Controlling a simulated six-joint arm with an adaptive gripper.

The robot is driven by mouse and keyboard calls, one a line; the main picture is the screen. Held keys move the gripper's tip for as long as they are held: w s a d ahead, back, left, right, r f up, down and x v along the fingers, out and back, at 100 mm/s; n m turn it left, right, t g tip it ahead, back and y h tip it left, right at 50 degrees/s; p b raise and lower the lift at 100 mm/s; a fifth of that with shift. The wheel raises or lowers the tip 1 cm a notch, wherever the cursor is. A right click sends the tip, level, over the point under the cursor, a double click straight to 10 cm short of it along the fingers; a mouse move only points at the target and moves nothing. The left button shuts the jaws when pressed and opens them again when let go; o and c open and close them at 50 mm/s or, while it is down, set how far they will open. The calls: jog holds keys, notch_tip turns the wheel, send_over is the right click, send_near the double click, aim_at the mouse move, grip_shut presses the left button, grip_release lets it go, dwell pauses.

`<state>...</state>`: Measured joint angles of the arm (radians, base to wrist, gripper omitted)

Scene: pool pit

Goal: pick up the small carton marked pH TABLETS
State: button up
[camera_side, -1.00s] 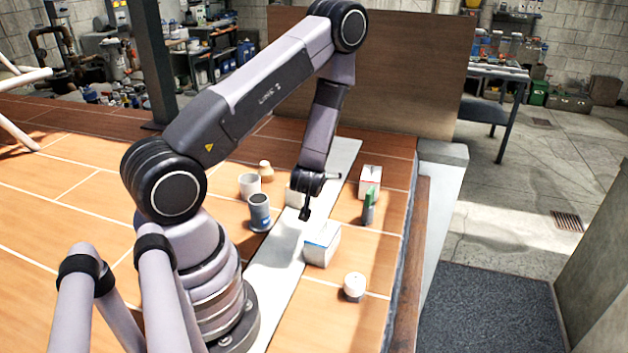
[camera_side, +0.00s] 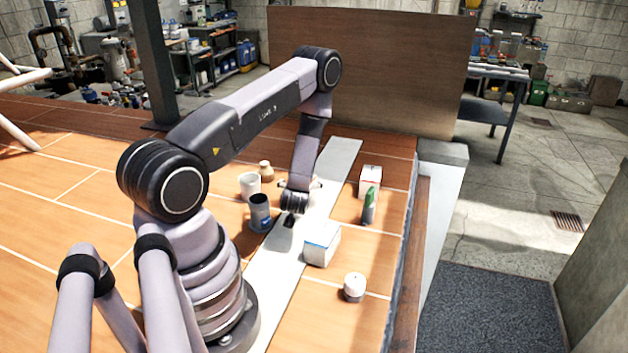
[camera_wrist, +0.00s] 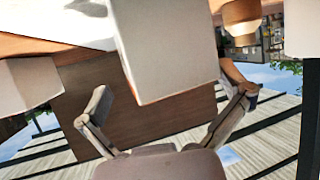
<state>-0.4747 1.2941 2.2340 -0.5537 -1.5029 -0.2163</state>
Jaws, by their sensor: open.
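A pale plain-sided carton (camera_wrist: 165,50) fills the upper middle of the wrist view, between the lines of my two open fingers; no lettering shows on it. My gripper (camera_wrist: 170,105) is open, with nothing visibly clamped. In the side view my gripper (camera_side: 289,221) is low over the grey strip, and my wrist hides most of a pale box behind it. A white carton with a blue-edged top (camera_side: 322,244) stands to its right, nearer the camera. A white carton with red on it (camera_side: 370,177) stands farther back. I cannot read pH TABLETS on any of them.
A dark cup-like container (camera_side: 259,212), a white cup (camera_side: 249,185) and a tan jar (camera_side: 266,170) stand close left of my gripper. A green item (camera_side: 369,207) and a white round-topped container (camera_side: 354,287) stand to the right. The grey strip (camera_side: 268,285) is clear toward the camera.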

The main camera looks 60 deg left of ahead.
jog(key=shift+c, duration=0.4)
jog(key=c, duration=1.4)
